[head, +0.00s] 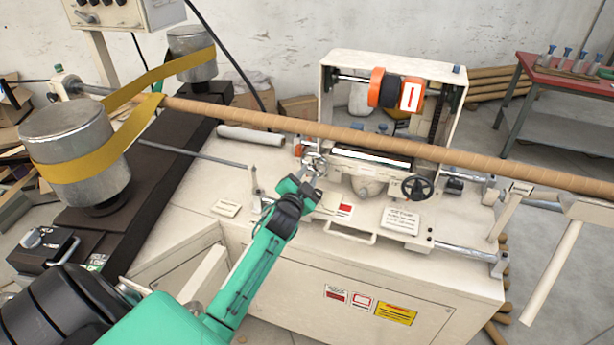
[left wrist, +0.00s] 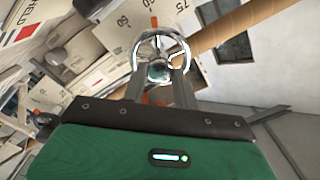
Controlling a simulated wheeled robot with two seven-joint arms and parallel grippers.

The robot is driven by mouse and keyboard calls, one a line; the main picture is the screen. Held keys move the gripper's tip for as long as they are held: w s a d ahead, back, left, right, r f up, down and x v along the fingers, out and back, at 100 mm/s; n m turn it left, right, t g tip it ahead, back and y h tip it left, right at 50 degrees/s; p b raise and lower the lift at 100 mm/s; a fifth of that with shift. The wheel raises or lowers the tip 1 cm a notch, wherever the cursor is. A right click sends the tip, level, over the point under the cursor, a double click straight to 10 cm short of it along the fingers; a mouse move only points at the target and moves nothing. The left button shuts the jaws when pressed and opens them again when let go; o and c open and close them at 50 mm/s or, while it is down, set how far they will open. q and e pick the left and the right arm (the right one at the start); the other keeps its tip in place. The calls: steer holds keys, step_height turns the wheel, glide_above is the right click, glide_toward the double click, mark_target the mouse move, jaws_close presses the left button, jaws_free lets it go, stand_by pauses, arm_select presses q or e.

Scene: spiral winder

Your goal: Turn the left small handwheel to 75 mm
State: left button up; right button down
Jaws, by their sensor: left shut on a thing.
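The left small handwheel (head: 316,160) is a bright chrome ring with spokes, on the left front of the cream winding carriage. In the left wrist view the handwheel (left wrist: 161,50) stands just ahead of my fingers, its rim and hub visible. My left gripper (head: 312,172) is shut on it; its two grey fingers (left wrist: 160,76) reach to the wheel from both sides. Cream number plates lie behind the wheel; the 75 plate (left wrist: 182,6) is at the top right and the 50 plate (left wrist: 123,21) at the top left. I cannot tell the exact setting. My right gripper is not in view.
A long brown cardboard tube (head: 450,156) runs across just above and behind the wheel. A black handwheel (head: 417,187) sits to the right on the carriage. Metal drums with a yellow belt (head: 85,162) stand at the left.

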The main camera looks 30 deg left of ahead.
arm_select(q)
steer(key=m, duration=0.7)
stand_by(0.6)
steer(key=o, duration=1)
steer(key=shift+c, duration=0.2)
steer(key=b+v, duration=0.2)
steer(key=v, duration=1.1)
steer(key=shift+s+d+b, duration=0.2)
steer(key=shift+s+b, duration=0.15)
steer(key=shift+b, duration=0.05)
